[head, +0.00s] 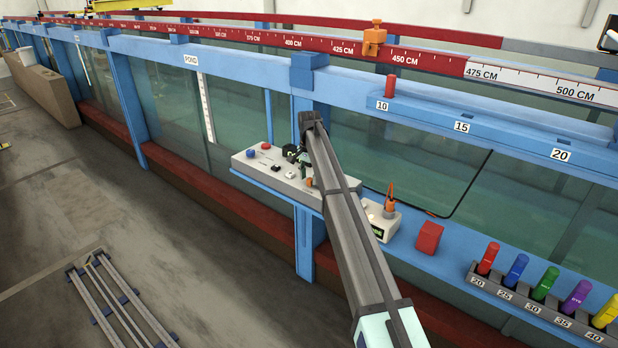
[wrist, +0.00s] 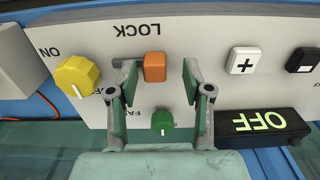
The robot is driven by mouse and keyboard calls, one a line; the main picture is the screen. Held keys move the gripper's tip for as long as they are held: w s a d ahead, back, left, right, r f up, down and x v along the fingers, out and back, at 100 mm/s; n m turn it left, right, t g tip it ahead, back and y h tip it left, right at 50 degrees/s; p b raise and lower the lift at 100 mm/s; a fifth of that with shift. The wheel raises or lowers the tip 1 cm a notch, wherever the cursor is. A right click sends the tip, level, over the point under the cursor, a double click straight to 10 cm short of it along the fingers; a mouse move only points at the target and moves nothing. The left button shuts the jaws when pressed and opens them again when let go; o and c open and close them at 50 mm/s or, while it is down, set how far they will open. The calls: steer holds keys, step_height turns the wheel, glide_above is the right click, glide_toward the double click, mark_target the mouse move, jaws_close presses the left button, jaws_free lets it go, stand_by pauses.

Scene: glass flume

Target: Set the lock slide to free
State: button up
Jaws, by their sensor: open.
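The lock slide (wrist: 154,66) is an orange block on a pale panel, seen upside down in the wrist view beneath the printed word LOCK. My gripper (wrist: 158,78) is open, with one finger to the left of the slide and one to the right. The left fingertip is close to the slide; I cannot tell whether it touches. A wider gap shows on the right. In the head view my gripper (head: 304,158) is over the control panel (head: 240,163), and my arm hides part of that panel. No "free" marking is readable.
In the wrist view a yellow knob (wrist: 77,76) sits left of the fingers and a green knob (wrist: 162,123) between them, nearer the wrist. A plus button (wrist: 244,60) and a lit OFF display (wrist: 261,122) lie right. A red block (head: 429,237) stands on the blue ledge.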

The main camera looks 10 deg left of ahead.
mark_target(309, 178)
step_height(309, 178, up, 12)
stand_by(0.5)
steer(key=shift+f, duration=0.1)
